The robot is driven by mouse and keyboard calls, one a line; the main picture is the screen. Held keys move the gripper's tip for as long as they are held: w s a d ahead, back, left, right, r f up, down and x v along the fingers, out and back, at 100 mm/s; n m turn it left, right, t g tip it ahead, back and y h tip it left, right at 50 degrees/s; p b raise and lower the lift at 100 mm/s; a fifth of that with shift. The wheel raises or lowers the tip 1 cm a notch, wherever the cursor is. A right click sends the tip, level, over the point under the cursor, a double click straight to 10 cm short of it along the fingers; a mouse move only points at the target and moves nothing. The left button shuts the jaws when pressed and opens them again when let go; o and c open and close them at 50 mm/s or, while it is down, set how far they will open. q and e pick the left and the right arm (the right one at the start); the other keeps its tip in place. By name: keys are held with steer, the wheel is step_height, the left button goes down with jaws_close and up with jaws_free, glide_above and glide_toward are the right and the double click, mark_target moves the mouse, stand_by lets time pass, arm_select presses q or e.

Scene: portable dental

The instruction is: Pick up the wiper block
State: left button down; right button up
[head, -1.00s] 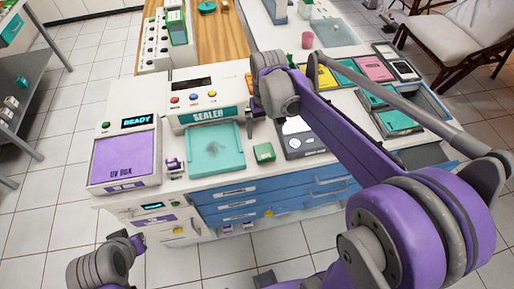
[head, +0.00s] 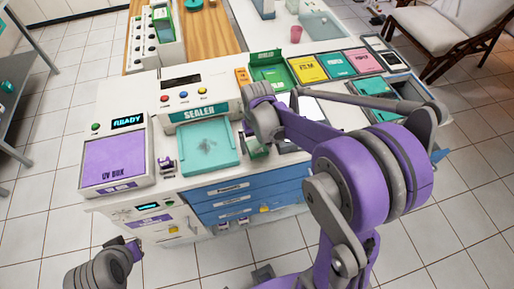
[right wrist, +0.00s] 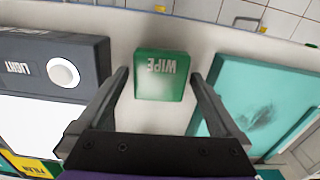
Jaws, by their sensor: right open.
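The wiper block is a small green block marked WIPE (right wrist: 162,80), lying on the white counter. In the head view the wiper block (head: 259,152) is partly hidden by my right gripper. My right gripper (right wrist: 160,74) is open, with a fingertip to each side of the block in the wrist view and a gap on both sides. It does not grip the block; its exact height above the counter cannot be told. My left gripper (head: 134,250) is low at the left, in front of the cabinet, and its fingers are not clear.
A teal tray (head: 205,168) of the sealer lies left of the block. A dark light box (right wrist: 85,55) lies on its other side. The UV box (head: 115,160) stands further left. Blue drawers (head: 250,192) are below the counter edge.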

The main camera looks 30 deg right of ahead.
mark_target(257, 146)
steer(key=c, duration=1.3)
steer(key=shift+o, duration=0.2)
steer(key=shift+r, duration=0.1)
step_height(257, 146, up, 10)
steer(key=shift+p, duration=0.3)
